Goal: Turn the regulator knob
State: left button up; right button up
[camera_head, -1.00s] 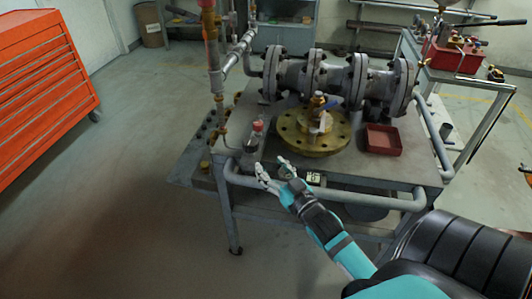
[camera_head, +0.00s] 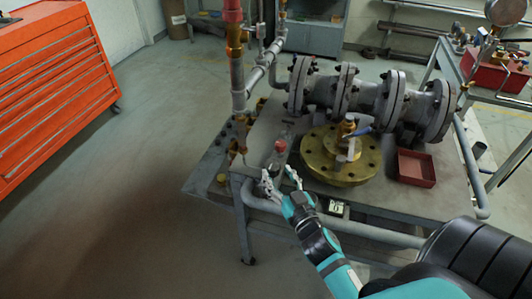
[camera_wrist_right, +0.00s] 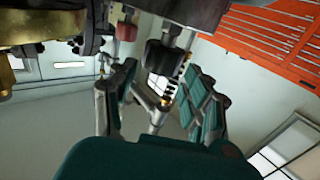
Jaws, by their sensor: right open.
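My right gripper (camera_head: 281,178) is open at the front left edge of the workbench, its fingertips just in front of a small red-topped fitting (camera_head: 280,147). In the right wrist view, the spread fingers of my right gripper (camera_wrist_right: 158,95) frame a dark, round knob-like part (camera_wrist_right: 160,56), which appears beyond them with a gap. I cannot tell for certain whether this is the regulator knob. A red part (camera_wrist_right: 125,30) shows to its left there. In the head view the fingers partly hide the area around the fitting. My left gripper is not in view.
The workbench (camera_head: 390,210) carries a brass flange (camera_head: 320,165) with a valve stem, a grey flanged pipe (camera_head: 370,98) and a red tray (camera_head: 416,168). A vertical pipe (camera_head: 238,75) rises at left. An orange tool cabinet (camera_head: 45,90) stands far left, with clear floor between.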

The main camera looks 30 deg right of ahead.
jog(key=w, duration=0.5)
jog(key=w+d, duration=0.1)
jog(key=w, duration=0.1)
jog(key=shift+w+p, duration=0.3)
jog(key=shift+p, duration=0.05)
jog(key=shift+w+d, duration=0.15)
jog(key=shift+w, duration=0.3)
grip_shut()
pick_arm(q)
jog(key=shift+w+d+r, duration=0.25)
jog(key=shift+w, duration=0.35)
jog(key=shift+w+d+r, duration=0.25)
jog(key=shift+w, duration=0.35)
pick_arm(e)
jog(key=shift+f, duration=0.1)
